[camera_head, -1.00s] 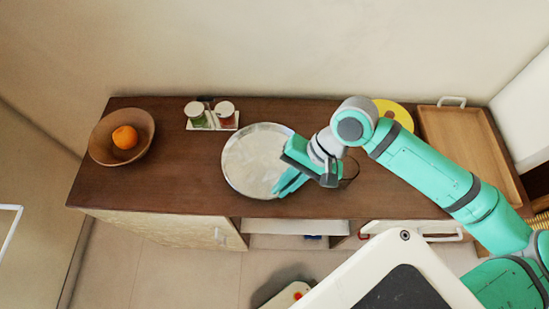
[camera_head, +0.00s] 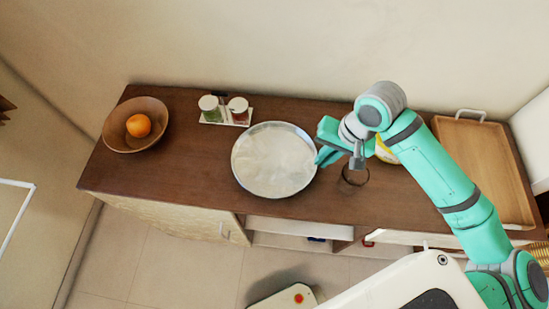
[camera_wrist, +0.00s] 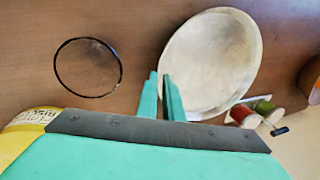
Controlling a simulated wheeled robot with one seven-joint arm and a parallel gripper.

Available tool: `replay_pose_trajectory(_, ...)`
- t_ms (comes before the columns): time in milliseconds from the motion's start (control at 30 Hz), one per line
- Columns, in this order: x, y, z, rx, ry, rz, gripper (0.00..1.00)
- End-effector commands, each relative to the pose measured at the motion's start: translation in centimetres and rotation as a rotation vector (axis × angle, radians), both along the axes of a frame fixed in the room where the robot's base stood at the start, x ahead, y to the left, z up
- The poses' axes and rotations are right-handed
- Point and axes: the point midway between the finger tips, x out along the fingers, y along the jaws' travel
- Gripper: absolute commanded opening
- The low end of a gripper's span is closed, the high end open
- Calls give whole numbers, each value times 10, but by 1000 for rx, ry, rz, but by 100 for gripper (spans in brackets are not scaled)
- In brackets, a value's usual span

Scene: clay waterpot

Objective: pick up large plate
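The large plate (camera_head: 272,160) is a round, pale metal disc with a raised rim. It lies on the brown cabinet top, right of the fruit bowl, and it also shows in the wrist view (camera_wrist: 212,60). My gripper (camera_head: 321,158) is at the plate's right edge in the head view. In the wrist view its two green fingers (camera_wrist: 160,76) stand a small gap apart, one over the plate's rim and one just outside it. Whether they touch the rim cannot be told.
A glass (camera_head: 355,175) stands close by my gripper. A yellow item (camera_head: 384,153) is partly behind my arm. A wooden tray (camera_head: 490,165) lies at the right. Spice jars on a small stand (camera_head: 226,112) are behind the plate; a bowl (camera_head: 116,133) with an orange (camera_head: 138,125) is left.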

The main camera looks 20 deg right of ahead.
Motion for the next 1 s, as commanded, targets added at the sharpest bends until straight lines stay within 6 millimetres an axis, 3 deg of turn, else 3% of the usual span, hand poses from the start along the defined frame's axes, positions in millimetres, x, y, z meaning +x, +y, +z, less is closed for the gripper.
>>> replay_pose_trajectory(200, 4, 5, -30, 4, 0, -1, 7)
replay_pose_trajectory(400, 6, 7, -46, 2, 1, -1, 7)
replay_pose_trajectory(633, 7, 7, -47, 2, 0, -2, 7)
replay_pose_trajectory(700, 7, 7, -47, 1, 0, -3, 0)
replay_pose_trajectory(1000, 7, 7, -46, 2, -1, -2, 0)
